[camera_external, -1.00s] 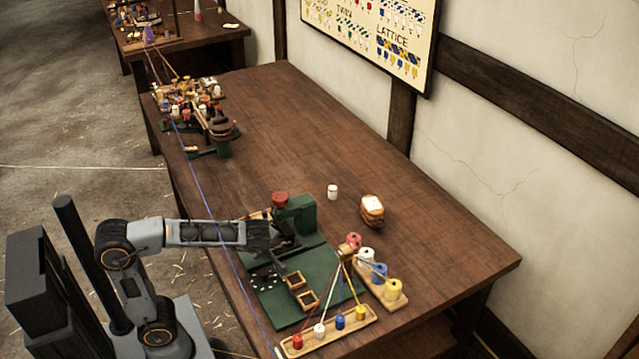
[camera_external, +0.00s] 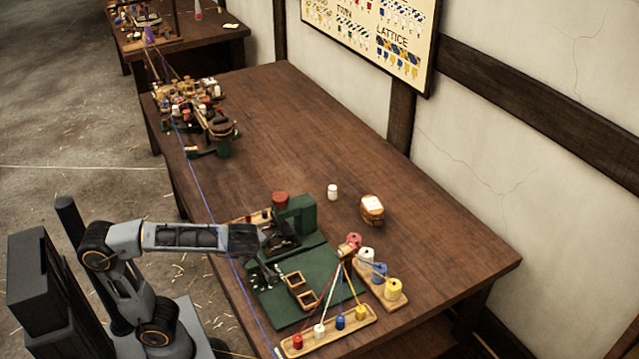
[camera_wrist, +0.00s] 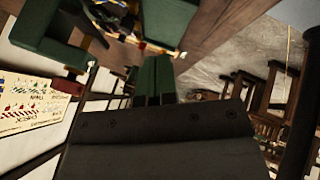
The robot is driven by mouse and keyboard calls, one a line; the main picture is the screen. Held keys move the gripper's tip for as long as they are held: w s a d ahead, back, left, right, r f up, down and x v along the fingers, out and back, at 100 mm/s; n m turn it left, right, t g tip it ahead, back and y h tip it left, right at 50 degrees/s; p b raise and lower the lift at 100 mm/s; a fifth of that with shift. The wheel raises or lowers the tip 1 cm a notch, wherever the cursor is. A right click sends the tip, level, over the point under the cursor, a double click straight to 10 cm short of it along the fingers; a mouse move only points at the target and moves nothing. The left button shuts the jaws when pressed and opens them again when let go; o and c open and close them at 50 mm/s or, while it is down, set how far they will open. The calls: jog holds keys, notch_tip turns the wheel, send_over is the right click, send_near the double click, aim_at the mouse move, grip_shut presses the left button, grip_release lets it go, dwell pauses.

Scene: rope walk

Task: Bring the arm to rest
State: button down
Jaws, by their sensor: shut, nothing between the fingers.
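My arm reaches from the left over the near edge of the table. My gripper (camera_external: 264,272) points down above the left part of the green board (camera_external: 311,261), beside the green machine block. It looks empty, and its fingers are small and dark in the external view. In the wrist view the two green fingers (camera_wrist: 155,78) lie side by side, closed together, beyond the dark wrist housing.
A wooden rack with several coloured bobbins (camera_external: 329,333) stands at the table's front. A spool stand (camera_external: 381,285), a white jar (camera_external: 332,191) and a twine bundle (camera_external: 372,209) are to the right. A blue cord (camera_external: 200,190) runs along the left edge. The table's middle is clear.

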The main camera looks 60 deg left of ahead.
jog(key=s+a+r+m+h+p, duration=0.1)
jog(key=r+m+p, duration=0.4)
jog(key=m+p, duration=0.6)
jog(key=s+r+m+h+p, duration=0.4)
jog(key=r+m+h+p, duration=0.1)
jog(key=m+p, duration=0.6)
jog(key=shift+s+a+r+t+h+p, duration=0.3)
jog(key=shift+a+r+h+p, duration=0.1)
jog(key=shift+p, duration=0.85)
jog(key=c, duration=1.8)
grip_release()
jog(key=shift+c, duration=0.2)
